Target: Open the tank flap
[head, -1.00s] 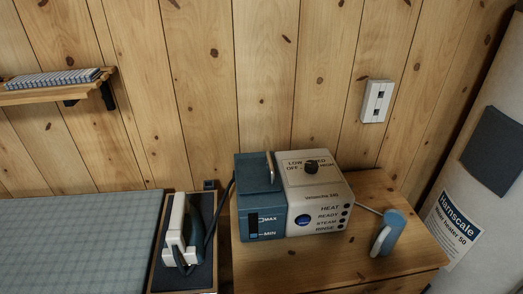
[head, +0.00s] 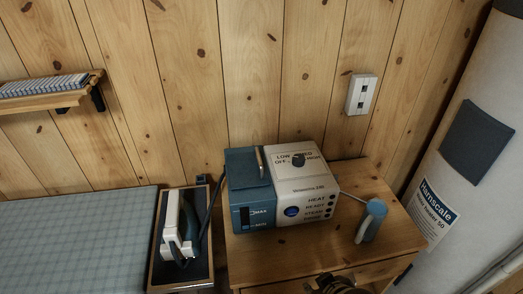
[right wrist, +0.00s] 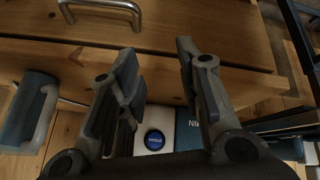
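The steam station stands on the wooden cabinet, with a blue water tank (head: 262,217) on its left side and a white control half (head: 305,185) on its right. The tank's blue flap (head: 243,169) lies flat on top, closed, with a thin metal handle (head: 261,160) standing up near its right edge. My right gripper (head: 336,284) shows at the bottom edge of the head view, in front of the cabinet and below the station. In the right wrist view my right gripper (right wrist: 160,75) is open and empty, with the station beyond its fingers. My left gripper is not in view.
A blue and white steam handpiece (head: 371,222) stands right of the station, joined by a hose. A white iron (head: 180,230) rests left of it beside the ironing board (head: 80,240). A drawer handle (right wrist: 100,8) shows. A white water heater (head: 465,130) stands far right.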

